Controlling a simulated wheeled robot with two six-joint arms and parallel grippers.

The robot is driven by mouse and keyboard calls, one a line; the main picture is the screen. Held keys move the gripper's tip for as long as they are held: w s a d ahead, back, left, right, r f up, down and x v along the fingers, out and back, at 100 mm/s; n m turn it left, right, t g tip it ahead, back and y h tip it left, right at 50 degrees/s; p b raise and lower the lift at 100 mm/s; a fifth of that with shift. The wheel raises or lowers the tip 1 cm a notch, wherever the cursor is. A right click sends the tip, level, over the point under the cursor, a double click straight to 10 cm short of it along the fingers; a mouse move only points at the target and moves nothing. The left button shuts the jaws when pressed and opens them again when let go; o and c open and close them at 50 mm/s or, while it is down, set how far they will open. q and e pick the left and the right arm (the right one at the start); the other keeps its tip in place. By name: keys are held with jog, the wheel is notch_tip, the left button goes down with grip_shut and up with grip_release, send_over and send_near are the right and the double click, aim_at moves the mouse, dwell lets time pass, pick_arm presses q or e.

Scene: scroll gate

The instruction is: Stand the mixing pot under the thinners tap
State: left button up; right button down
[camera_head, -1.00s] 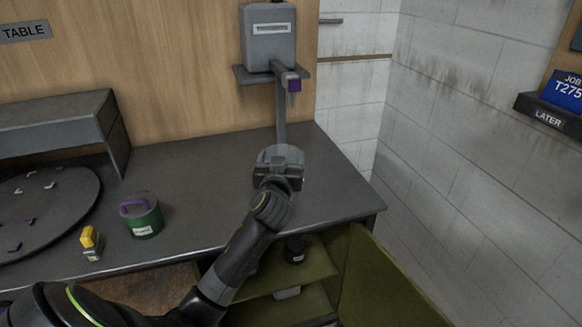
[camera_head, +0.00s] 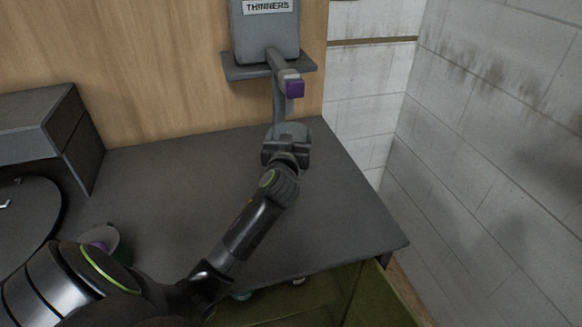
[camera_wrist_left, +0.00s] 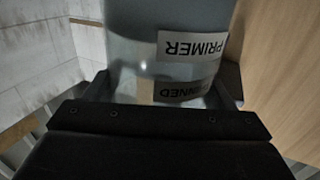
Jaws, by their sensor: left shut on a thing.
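The thinners dispenser (camera_head: 265,30) is a grey box on the wooden wall, marked THINNERS. Its tap (camera_head: 294,88) sticks out with a purple end. My left gripper (camera_head: 286,148) is shut on a grey pot (camera_head: 288,130), taken as the mixing pot, below the tap in the head view. My gripper hides most of the pot there. In the left wrist view the pot (camera_wrist_left: 130,55) fills the space between the fingers, with an upside-down label reading PRIMER. I cannot tell whether its bottom touches the worktop or whether it is exactly under the tap.
The dark worktop (camera_head: 180,190) is clear around the pot and ends at the right. A round dark plate (camera_head: 25,225) and a grey raised box (camera_head: 45,130) are at the left. An open green cupboard is below.

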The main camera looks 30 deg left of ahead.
pick_arm(q)
notch_tip(320, 180, down, 7)
jog(key=shift+f, duration=0.2)
dwell(0.4)
jog(key=o, duration=1.7)
jog(key=shift+s+f, duration=0.1)
jog(key=shift+o, duration=0.2)
jog(key=b+v, duration=0.2)
jog(key=v, duration=1)
